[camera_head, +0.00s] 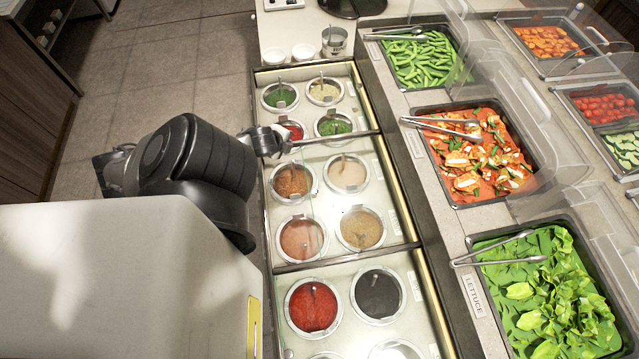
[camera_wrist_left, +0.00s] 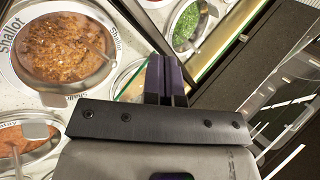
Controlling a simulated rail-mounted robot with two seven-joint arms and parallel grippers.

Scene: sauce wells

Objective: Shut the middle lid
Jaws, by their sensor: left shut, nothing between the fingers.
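The sauce wells sit in a long light counter divided into sections by dark bars. A clear pane that looks like the middle lid (camera_head: 325,196) lies over the middle section. It is hard to see, and I cannot tell whether it is fully down. A dark bar (camera_head: 345,137) runs along this section's far edge. My left gripper (camera_head: 284,141) is at the left end of this bar, near the red sauce well. In the left wrist view its fingers (camera_wrist_left: 166,80) are together and empty, between the shallot well (camera_wrist_left: 62,48) and a green well (camera_wrist_left: 194,22). Whether they touch the lid is unclear.
Metal food trays with tongs, such as the lettuce tray (camera_head: 468,240), stand to the right behind clear guards. Small white cups (camera_head: 303,52) and a metal can (camera_head: 334,42) stand beyond the wells. Spoons stick up from the wells. Open floor (camera_head: 160,60) lies to the left.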

